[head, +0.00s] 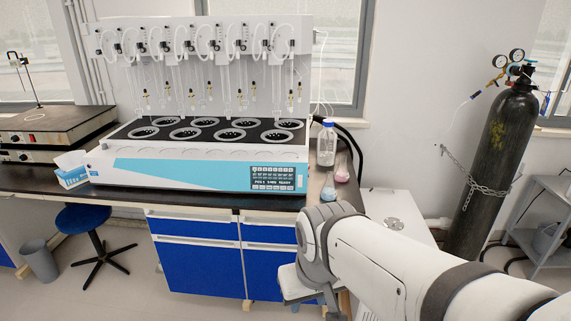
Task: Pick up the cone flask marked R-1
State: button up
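Two small cone flasks stand at the right end of the bench, just beyond my arm. One holds pink liquid (342,172). No marking can be read on either, so I cannot tell which is R-1. My arm reaches in from the lower right and bends down in front of the bench. Its fingertips do not show, so I cannot see whether the gripper is open or shut.
A clear bottle with a blue cap (326,146) stands behind the flasks. The large distiller (210,173) fills the bench to their left. A chained gas cylinder (497,160) stands at the right. A blue stool (84,220) and grey bin (38,260) are on the floor at left.

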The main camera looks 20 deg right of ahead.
aim_at(328, 193)
jog(key=z, duration=0.5)
jog(key=i, duration=1.5)
jog(key=z, duration=0.55)
jog(key=k, duration=0.75)
jog(key=z, duration=0.15)
jog(key=i, duration=0.85)
jog(key=u, duration=0.1)
